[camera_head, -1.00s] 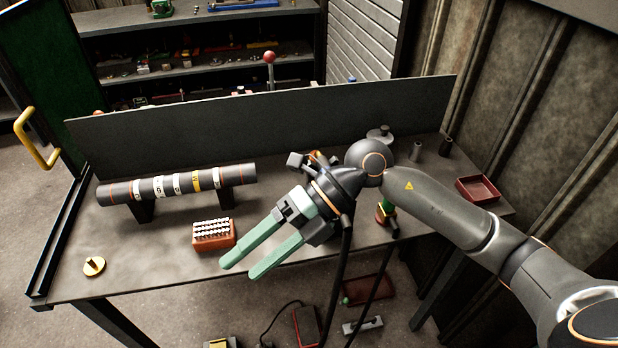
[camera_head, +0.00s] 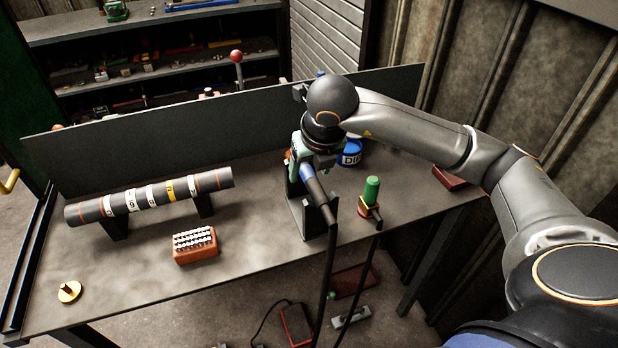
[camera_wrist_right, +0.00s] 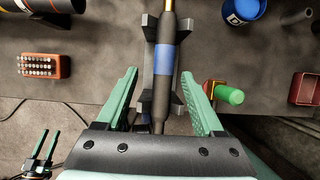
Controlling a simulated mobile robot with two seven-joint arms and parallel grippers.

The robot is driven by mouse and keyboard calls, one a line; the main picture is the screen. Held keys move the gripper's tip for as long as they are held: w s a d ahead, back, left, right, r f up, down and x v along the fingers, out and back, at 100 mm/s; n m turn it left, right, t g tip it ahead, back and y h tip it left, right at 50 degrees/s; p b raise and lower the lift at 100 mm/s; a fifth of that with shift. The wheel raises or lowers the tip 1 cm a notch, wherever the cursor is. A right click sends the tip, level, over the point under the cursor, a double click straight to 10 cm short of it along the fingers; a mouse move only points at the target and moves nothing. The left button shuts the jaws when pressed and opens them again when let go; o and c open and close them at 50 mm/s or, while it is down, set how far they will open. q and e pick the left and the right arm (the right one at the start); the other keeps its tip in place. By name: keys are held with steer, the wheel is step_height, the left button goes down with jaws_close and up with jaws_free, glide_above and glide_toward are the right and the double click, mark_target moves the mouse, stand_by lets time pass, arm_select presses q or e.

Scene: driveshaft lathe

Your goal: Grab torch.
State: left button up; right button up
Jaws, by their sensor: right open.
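The torch (camera_head: 312,182), dark with a blue band, sits on a dark stand (camera_head: 300,215) on the workbench. In the right wrist view the torch (camera_wrist_right: 165,70) runs lengthwise between the green fingers of my right gripper (camera_wrist_right: 158,75). The right gripper is open, with one finger on each side of the torch and visible gaps. In the head view this gripper (camera_head: 311,158) points down over the stand, and its wrist hides part of the torch. My left gripper (camera_wrist_right: 48,132) shows small at the lower left of the wrist view, its fingers apart and empty.
A green-handled tool (camera_head: 372,190) stands close right of the stand. A blue pot (camera_head: 351,153) is behind, and a red tray (camera_head: 449,178) lies farther right. A marked shaft (camera_head: 150,195) on supports and a red block of white pegs (camera_head: 195,246) are at left. Cables hang over the front edge.

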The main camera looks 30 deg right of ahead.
mark_target(310, 175)
steer(key=x, duration=0.3)
steer(key=p+x, duration=0.1)
steer(key=x, duration=0.1)
steer(key=shift+d+f, duration=0.3)
steer(key=shift+f, duration=0.05)
jaws_close()
steer(key=shift+w+r, duration=0.15)
stand_by(1.0)
